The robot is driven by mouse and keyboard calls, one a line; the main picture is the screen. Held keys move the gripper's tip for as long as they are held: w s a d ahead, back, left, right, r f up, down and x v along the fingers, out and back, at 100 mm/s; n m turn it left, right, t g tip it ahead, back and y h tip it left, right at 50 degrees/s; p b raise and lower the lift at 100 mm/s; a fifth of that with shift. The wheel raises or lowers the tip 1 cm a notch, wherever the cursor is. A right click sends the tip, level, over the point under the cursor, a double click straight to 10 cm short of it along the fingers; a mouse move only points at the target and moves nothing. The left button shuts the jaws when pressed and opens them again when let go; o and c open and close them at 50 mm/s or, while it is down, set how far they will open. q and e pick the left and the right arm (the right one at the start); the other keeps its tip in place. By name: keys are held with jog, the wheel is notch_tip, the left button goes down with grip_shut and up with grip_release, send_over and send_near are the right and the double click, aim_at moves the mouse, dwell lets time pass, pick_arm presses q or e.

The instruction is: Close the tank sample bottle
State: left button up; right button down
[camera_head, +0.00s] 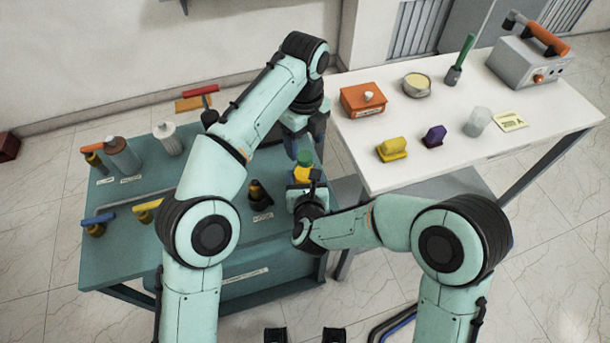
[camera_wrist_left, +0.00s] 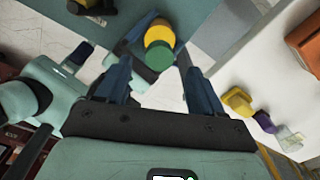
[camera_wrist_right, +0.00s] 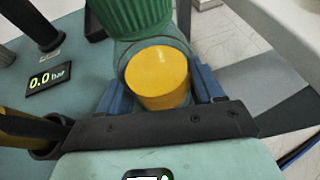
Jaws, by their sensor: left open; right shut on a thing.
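The tank sample bottle (camera_head: 303,173) is a clear bottle with yellow contents, near the right edge of the green table. My right gripper (camera_wrist_right: 160,82) is shut on its body, which also shows in the right wrist view (camera_wrist_right: 158,72). The ribbed green cap (camera_head: 306,156) is at the bottle's mouth; it shows large in the right wrist view (camera_wrist_right: 130,14) and as a round top in the left wrist view (camera_wrist_left: 159,56). Whether it is tight cannot be told. My left gripper (camera_wrist_left: 155,62) is open, above the cap, with its fingers to either side and apart from it.
The green table (camera_head: 120,245) carries valves with handles, a grey bottle (camera_head: 122,155) and a black fitting (camera_head: 259,192) near my right gripper. The white table (camera_head: 450,165) at right holds an orange box (camera_head: 363,100), a dish (camera_head: 417,85) and a grey device (camera_head: 530,62).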

pick_arm(q)
jog(key=shift+r, duration=1.75)
pick_arm(e)
jog(key=shift+c, duration=0.4)
grip_release()
pick_arm(q)
jog(key=shift+s+f+b, duration=0.2)
jog(key=shift+f+b, duration=0.8)
jog(key=shift+f, duration=0.2)
pick_arm(e)
jog(key=a+v, duration=0.1)
jog(key=v, duration=1.2)
jog(key=shift+s+d, duration=0.25)
jog(key=shift+d, duration=0.25)
jog(key=shift+r, duration=0.1)
pick_arm(q)
jog(key=shift+s+f, duration=0.1)
